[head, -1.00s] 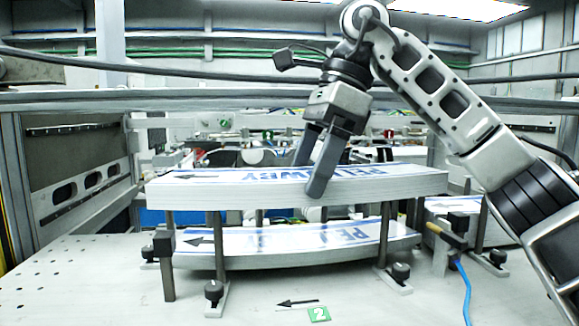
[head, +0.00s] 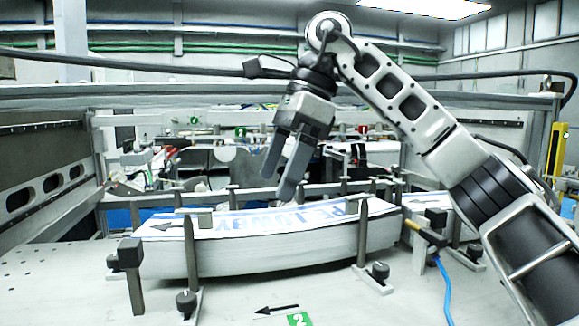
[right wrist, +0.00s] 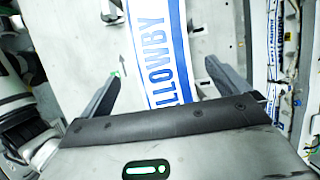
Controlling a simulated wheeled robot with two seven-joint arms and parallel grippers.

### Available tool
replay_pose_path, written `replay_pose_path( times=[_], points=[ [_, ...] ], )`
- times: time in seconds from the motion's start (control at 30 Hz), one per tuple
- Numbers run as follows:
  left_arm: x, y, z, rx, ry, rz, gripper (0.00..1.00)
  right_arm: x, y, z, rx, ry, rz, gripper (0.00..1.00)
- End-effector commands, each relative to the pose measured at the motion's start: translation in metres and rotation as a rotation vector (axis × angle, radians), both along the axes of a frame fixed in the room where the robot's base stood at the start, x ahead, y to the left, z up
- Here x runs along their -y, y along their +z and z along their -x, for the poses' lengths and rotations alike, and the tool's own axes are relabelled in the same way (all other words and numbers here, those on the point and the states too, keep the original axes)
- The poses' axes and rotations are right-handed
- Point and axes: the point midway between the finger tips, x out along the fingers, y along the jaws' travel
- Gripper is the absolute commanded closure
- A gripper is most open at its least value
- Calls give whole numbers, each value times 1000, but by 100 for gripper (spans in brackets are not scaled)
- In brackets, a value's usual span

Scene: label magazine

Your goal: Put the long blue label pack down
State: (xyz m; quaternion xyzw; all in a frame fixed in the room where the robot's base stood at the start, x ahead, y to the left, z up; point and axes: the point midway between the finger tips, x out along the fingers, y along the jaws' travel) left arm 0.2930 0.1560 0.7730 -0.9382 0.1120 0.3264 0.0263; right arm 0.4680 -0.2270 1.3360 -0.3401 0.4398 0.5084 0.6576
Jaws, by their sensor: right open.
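The long blue label pack (head: 270,252) lies in the magazine as one thick white stack, its top printed with blue lettering and a blue stripe. It sits between the upright posts (head: 191,250), its top slightly curved. Its printed top also shows in the right wrist view (right wrist: 165,55). My right gripper (head: 278,187) is above the pack in the head view, fingers apart, with nothing between them. The right wrist view shows the same open fingers (right wrist: 165,85) on either side of the strip, clear of it. My left gripper is not in view.
A green number 2 plate (head: 298,320) and a black arrow (head: 277,309) mark the table front. Black-knobbed clamps (head: 378,272) stand before the pack. Another label stack (head: 430,200) lies at the right, near a blue cable (head: 444,290). The table's front left is clear.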

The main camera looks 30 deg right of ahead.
Motion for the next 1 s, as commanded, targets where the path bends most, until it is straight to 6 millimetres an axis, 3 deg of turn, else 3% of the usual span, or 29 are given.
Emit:
replay_pose_path(
  times=[0.13, 0.6, 0.8, 1.0],
  points=[
    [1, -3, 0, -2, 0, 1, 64, 4, 12, 1, 3, -1, -2, 0],
    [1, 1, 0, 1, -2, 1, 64, 100, 12, 26, 3, -3, 0, 0],
    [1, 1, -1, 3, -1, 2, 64, 118, 11, 31, 2, -1, -1, 0],
    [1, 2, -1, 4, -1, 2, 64, 120, 11, 31, 1, 2, -1, 0]
  ],
)
